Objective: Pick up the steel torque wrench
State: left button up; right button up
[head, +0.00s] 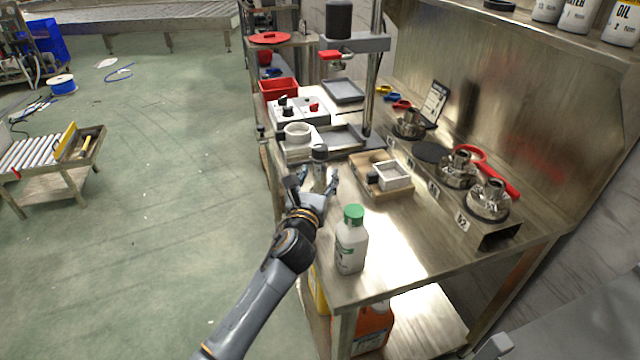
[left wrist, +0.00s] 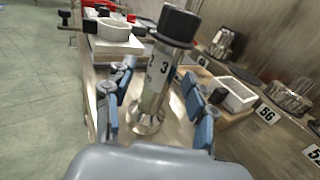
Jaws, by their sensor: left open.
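An upright steel tool with a black cap, which I take to be the torque wrench (head: 319,172), stands near the left edge of the steel bench. In the left wrist view the torque wrench (left wrist: 156,85) shows a 2 and a 3 on its side and a flared foot. My left gripper (head: 313,181) is open around it. In the left wrist view the left gripper's (left wrist: 158,95) blue pads stand on both sides of the shaft, with gaps visible.
A white bottle with a green cap (head: 351,243) stands at the bench's near edge. A white open box (head: 393,175) on a wooden board is to the right. A white block with a round cup (head: 298,134) is just behind. Steel fittings (head: 488,197) line the back right.

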pick_arm(q)
jog(key=shift+x, duration=1.1)
jog(key=shift+s, duration=0.1)
grip_shut()
jog(key=shift+r, duration=0.1)
